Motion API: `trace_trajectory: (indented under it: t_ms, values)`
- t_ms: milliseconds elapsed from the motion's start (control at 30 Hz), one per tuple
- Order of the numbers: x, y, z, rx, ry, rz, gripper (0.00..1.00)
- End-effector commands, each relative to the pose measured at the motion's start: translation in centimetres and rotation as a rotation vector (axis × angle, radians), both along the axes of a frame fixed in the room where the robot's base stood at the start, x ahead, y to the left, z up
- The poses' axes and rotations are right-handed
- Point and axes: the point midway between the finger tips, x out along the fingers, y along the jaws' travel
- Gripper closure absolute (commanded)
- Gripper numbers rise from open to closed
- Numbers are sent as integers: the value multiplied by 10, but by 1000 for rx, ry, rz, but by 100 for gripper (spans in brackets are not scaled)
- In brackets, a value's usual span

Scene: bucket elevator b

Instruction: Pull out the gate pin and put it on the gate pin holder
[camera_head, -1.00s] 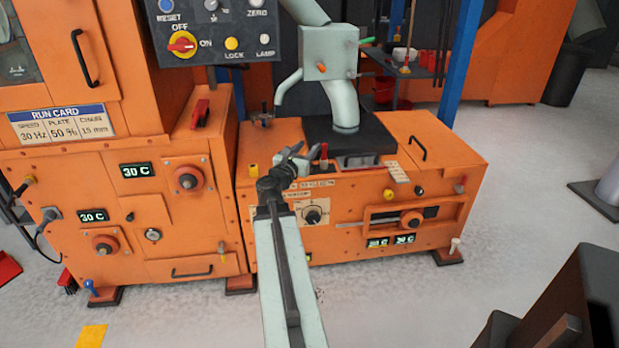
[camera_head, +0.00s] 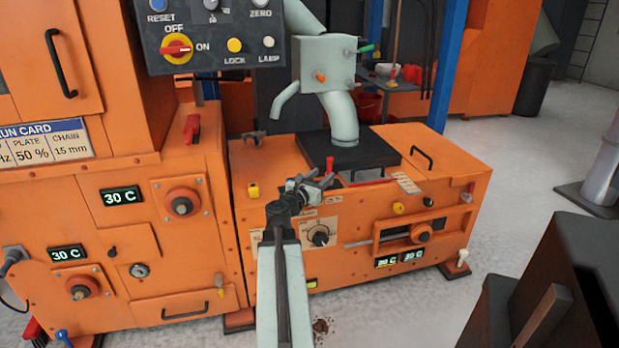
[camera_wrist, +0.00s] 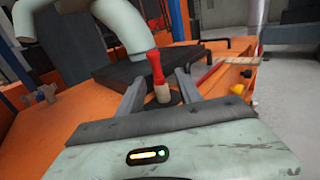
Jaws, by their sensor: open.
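A small upright red-handled pin (camera_head: 329,163) stands at the front edge of the orange machine top, below the chute. In the wrist view the red pin (camera_wrist: 157,68) has a pale lower part and shows between my two fingers, apparently just beyond them. I take it as the gate pin, but no label confirms this. My gripper (camera_head: 324,181) is open by the machine's front upper edge; its fingers (camera_wrist: 161,92) lie either side of the pin in the picture. Contact cannot be told. The pin's lower end is hidden. I cannot identify the gate pin holder with certainty.
A pale chute (camera_head: 338,115) comes down onto a black plate (camera_head: 365,152) behind the pin. A tan strip (camera_head: 408,183) and a black handle (camera_head: 421,157) lie to the right. The taller orange cabinet (camera_head: 160,265) stands left, with a control panel (camera_head: 215,35) above.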

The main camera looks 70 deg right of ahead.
Motion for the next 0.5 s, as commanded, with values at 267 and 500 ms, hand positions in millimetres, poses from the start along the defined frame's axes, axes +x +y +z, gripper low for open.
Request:
trace_trajectory:
  t_ms: [267,500]
  values:
    - [5,-31,0,0,0,9,58]
    - [2,-69,0,0,0,12,58]
